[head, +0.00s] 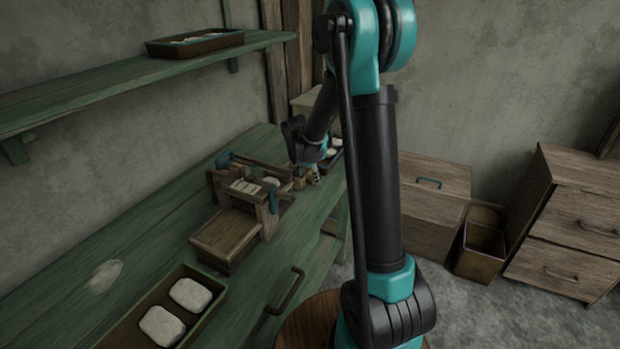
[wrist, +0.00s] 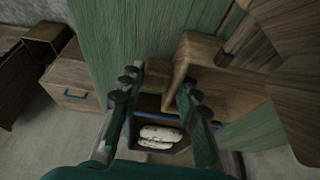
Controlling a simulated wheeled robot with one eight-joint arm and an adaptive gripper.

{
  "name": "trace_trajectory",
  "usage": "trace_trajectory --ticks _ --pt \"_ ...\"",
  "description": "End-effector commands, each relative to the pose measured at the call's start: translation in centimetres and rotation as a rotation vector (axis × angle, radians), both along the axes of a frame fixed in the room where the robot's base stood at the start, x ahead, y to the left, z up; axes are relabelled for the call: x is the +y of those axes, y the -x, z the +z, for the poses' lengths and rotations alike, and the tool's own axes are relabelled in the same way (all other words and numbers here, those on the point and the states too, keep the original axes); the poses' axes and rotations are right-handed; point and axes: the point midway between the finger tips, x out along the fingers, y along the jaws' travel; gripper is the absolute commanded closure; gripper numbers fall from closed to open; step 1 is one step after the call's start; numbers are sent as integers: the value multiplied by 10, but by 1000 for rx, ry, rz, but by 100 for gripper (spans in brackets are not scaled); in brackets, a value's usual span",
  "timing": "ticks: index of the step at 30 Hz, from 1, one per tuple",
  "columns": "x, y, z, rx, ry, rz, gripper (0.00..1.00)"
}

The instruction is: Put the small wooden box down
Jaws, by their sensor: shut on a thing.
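The small wooden box (wrist: 158,76) is a plain brown block in the wrist view, between the tips of my gripper (wrist: 158,84). The gripper is shut on it. In the head view my gripper (head: 314,174) is low over the far part of the green bench (head: 120,232), just right of the wooden loom (head: 240,204). The box is small and mostly hidden there. I cannot tell whether its underside touches the bench.
A dark tray (wrist: 180,152) with white pieces lies beneath the fingers in the wrist view. Another tray (head: 212,312) with white pieces is on the near bench. A shelf (head: 120,78) hangs above. Drawers (head: 570,225) and an open bin (head: 481,243) stand right.

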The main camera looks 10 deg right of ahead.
Motion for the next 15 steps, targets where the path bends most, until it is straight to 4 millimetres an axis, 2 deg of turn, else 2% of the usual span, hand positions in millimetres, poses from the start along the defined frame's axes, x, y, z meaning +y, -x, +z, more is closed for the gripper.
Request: trace_trajectory --ticks 10,11,15 --pt "0 0 -3 0 0 0 100" --pt "0 0 -3 0 0 0 65" --pt "0 0 -3 0 0 0 48"
